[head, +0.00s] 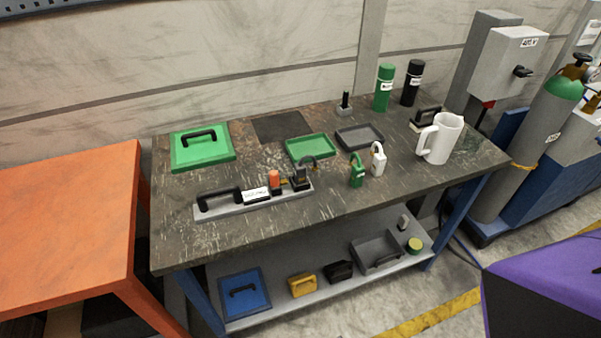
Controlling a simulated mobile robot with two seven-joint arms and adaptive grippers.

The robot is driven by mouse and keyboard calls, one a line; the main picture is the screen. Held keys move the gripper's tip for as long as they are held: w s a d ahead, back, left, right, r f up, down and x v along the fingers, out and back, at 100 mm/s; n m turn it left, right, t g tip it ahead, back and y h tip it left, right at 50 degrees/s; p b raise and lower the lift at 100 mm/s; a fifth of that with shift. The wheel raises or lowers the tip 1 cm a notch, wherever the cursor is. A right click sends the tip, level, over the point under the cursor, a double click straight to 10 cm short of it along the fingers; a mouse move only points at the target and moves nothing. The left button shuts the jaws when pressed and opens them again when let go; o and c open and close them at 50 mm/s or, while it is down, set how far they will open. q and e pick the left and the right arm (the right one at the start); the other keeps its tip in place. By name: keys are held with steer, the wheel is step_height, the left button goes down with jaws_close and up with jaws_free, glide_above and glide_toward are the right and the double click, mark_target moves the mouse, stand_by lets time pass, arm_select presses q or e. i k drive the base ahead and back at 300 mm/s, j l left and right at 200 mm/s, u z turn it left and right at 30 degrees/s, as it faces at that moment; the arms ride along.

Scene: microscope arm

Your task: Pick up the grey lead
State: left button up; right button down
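Nothing in the head view is plainly a grey lead, and I cannot tell which object it is. A grey strip (231,209) with a black handle lies at the front left of the dark workbench (350,198). An orange piece (274,179) and a black piece (300,181) stand at its right end. A dark curved loop (309,162) shows just behind the black piece. A small grey block with a black post (345,105) stands at the back. Neither of my grippers is in view.
A green handled plate (203,155), green tray (310,151), dark grey tray (371,130), green padlock (357,173), white padlock (378,162), white jug (444,139), green can (383,88) and black can (411,83) occupy the bench. The lower shelf (300,313) holds several items. An orange table (70,215) stands left.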

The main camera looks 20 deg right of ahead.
mark_target(299, 168)
steer(key=l+u, duration=0.1)
steer(key=l, duration=0.35)
steer(key=k+l+u, duration=0.1)
steer(key=l, duration=0.3)
steer(key=k+l+u, duration=0.1)
steer(key=l, duration=0.3)
steer(key=k+l+u, duration=0.15)
steer(key=l, duration=0.3)
